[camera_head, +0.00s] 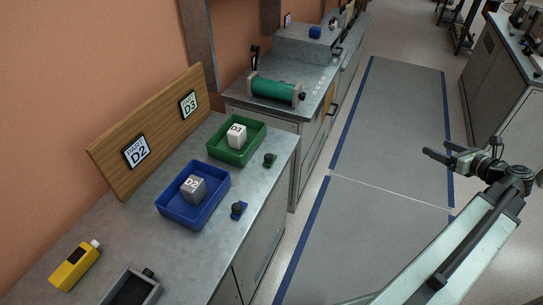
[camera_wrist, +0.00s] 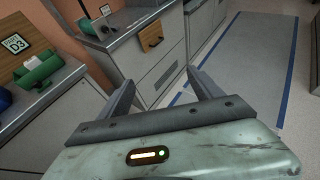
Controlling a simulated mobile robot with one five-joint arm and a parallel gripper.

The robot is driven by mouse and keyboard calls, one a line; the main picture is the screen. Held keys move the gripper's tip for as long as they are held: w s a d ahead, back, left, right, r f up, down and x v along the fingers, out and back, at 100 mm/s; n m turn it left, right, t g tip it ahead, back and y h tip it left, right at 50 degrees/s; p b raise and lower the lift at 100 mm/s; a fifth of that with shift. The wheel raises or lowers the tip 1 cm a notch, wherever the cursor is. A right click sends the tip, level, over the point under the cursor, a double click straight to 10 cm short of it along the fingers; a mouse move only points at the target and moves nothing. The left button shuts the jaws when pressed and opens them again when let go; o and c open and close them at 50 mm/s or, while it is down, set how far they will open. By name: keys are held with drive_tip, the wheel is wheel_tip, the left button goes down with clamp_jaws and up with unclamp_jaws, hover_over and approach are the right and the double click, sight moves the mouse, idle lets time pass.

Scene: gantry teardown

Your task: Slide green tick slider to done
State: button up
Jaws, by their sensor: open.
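The green tray holds a white block marked D3 (camera_head: 237,135). My gripper (camera_head: 438,154) is open and empty, over the floor well to the right of the counter. In the wrist view its two fingers (camera_wrist: 161,78) stand apart with nothing between them, and the green tray (camera_wrist: 36,72) shows at the far left.
A blue tray (camera_head: 166,207) holds a grey block marked D2 (camera_head: 193,188), with a blue slider (camera_head: 238,210) beside it. A wooden board (camera_head: 160,128) stands behind. A yellow device (camera_head: 75,266) lies at lower left. The blue-lined floor lane (camera_head: 390,130) is clear.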

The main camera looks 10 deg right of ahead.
drive_tip(key=shift+s+a+f, duration=0.1)
drive_tip(key=shift+a+f, duration=0.05)
drive_tip(key=shift+f, duration=0.05)
drive_tip(key=c, duration=0.4)
drive_tip(key=n+g+h+p, duration=0.1)
drive_tip(key=n+g+p, duration=1.3)
drive_tip(key=n, duration=0.4)
hover_over(269, 156)
drive_tip(key=shift+r+t+p, duration=0.3)
drive_tip(key=shift+p, duration=0.15)
drive_tip(key=shift+a+n, duration=0.1)
drive_tip(key=shift+n, duration=0.2)
wheel_tip(269, 156, down, 8)
drive_tip(key=b, duration=0.8)
drive_tip(key=shift+f, duration=0.15)
clamp_jaws()
